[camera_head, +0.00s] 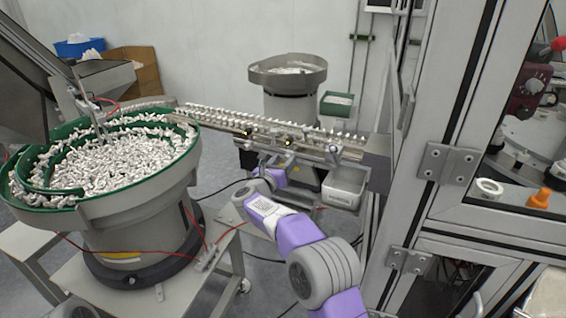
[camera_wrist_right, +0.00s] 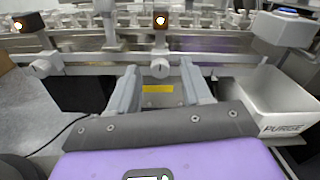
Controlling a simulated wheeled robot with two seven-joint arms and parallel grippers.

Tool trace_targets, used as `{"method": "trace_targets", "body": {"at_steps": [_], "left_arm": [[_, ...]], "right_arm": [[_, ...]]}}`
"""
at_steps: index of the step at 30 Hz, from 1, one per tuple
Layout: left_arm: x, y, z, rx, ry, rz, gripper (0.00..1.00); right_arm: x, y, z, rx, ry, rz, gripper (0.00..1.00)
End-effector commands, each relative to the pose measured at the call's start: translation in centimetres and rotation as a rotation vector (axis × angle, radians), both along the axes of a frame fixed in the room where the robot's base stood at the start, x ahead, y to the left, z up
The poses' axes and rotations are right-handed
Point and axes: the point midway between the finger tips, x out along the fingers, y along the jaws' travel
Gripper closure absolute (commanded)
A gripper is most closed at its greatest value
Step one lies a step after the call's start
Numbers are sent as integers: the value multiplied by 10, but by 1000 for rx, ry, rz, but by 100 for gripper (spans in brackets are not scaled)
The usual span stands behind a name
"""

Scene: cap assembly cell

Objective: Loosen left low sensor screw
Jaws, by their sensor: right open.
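Below each is a round pale screw knob on the lower bar: the left knob (camera_wrist_right: 45,66) and the middle knob (camera_wrist_right: 160,68). My right gripper (camera_wrist_right: 160,88) is open and empty, its two fingers pointing at the bar either side of the middle knob's line. The left knob is left of both fingers. Contact cannot be told. My left gripper is not in view.
A white bin marked PURGE (camera_wrist_right: 272,105) hangs right of my right gripper. The linear track (camera_head: 225,118) with white caps runs above the bar. A bowl feeder (camera_head: 140,212) full of caps stands left. A metal-framed cabinet (camera_head: 425,215) stands close on the right.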

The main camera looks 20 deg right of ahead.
Motion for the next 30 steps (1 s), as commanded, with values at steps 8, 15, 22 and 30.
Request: {"method": "trace_targets", "body": {"at_steps": [8,15,22,30], "left_arm": [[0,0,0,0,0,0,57],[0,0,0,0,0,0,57],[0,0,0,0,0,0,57],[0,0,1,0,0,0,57]], "right_arm": [[4,-4,0,0,0,-1,51],[4,-4,0,-1,1,0,74],[4,-4,0,-1,0,-1,100],[3,-4,0,-26,22,0,100]]}}
